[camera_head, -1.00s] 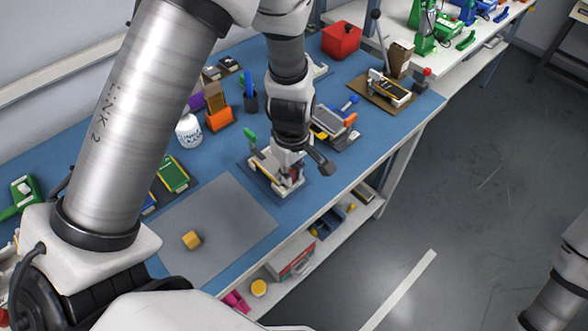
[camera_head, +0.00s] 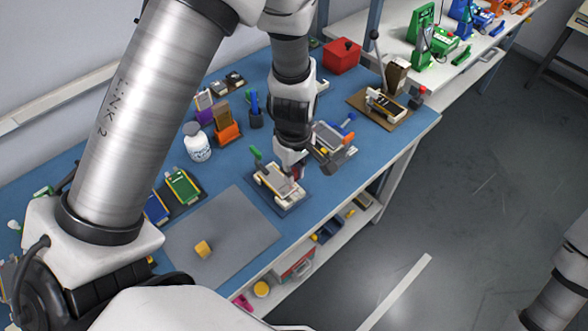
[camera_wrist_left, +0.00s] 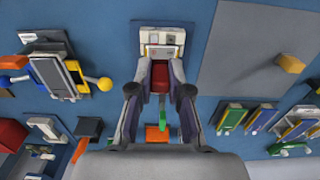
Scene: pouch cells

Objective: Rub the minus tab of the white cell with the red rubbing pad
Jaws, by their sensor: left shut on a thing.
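The white cell (camera_wrist_left: 162,40) lies in a small fixture on a dark mat on the blue bench; the same fixture with the cell (camera_head: 276,184) is near the bench's front edge in the head view. My left gripper (camera_wrist_left: 160,88) is shut on the red rubbing pad (camera_wrist_left: 160,75). The pad is at the near end of the cell in the wrist view, and I cannot tell whether it touches a tab. In the head view the left gripper (camera_head: 292,165) is over the fixture's far right end and partly hides it. The tab markings are too small to read. My right gripper is out of view.
A grey mat (camera_head: 230,222) with a yellow block (camera_head: 203,249) lies left of the fixture. A white bottle (camera_head: 197,143), an orange stand (camera_head: 228,133) and a grey device (camera_head: 332,138) are nearby. A red box (camera_head: 342,56) stands at the back.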

